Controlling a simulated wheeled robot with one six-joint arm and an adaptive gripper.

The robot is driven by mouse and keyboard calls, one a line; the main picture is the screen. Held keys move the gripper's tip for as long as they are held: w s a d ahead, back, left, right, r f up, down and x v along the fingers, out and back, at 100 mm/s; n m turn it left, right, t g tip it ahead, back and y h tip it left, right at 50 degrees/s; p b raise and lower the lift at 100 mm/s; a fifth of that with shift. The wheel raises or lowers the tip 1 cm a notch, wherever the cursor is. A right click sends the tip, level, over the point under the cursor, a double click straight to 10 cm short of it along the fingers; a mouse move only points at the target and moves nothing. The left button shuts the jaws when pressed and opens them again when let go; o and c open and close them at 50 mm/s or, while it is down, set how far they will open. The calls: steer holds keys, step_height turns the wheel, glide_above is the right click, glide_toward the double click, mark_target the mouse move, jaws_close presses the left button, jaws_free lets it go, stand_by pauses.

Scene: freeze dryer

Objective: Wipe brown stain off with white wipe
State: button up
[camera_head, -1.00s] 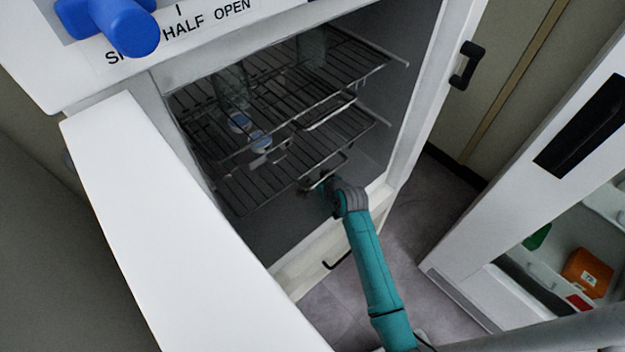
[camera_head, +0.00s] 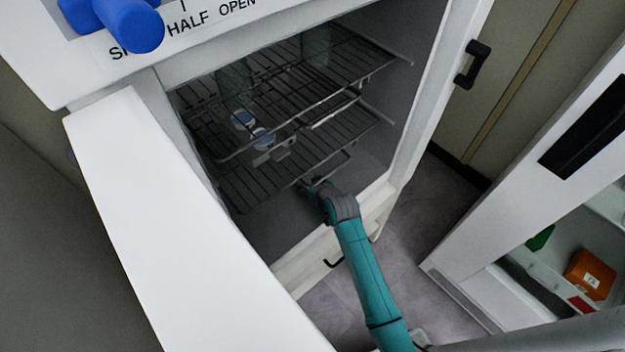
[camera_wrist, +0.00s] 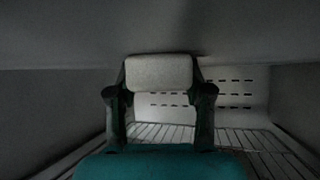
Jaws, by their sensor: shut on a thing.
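My gripper (camera_wrist: 159,95) is shut on the white wipe (camera_wrist: 158,68), a pale rounded block held between its two dark fingers in the wrist view. In the head view my gripper (camera_head: 310,186) is inside the open freezer compartment, by the front edge of the lower wire rack. The wipe is not clear there. The brown stain is not visible in either view. In the wrist view a dim grey surface lies close to the top of the wipe; I cannot tell whether they touch.
Wire racks (camera_head: 290,150) span the compartment, with glass containers and blue-capped items (camera_head: 262,138) on them. The open white door (camera_head: 170,215) stands at left. A slotted back wall (camera_wrist: 235,88) shows in the wrist view. Another open cabinet (camera_head: 555,240) is at right.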

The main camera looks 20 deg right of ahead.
mark_target(301, 193)
steer(key=shift+s+a, duration=0.25)
steer(key=shift+a, duration=0.65)
steer(key=shift+s+a, duration=0.25)
steer(key=shift+a, duration=0.6)
steer(key=shift+r, duration=0.2)
steer(key=shift+r, duration=1.1)
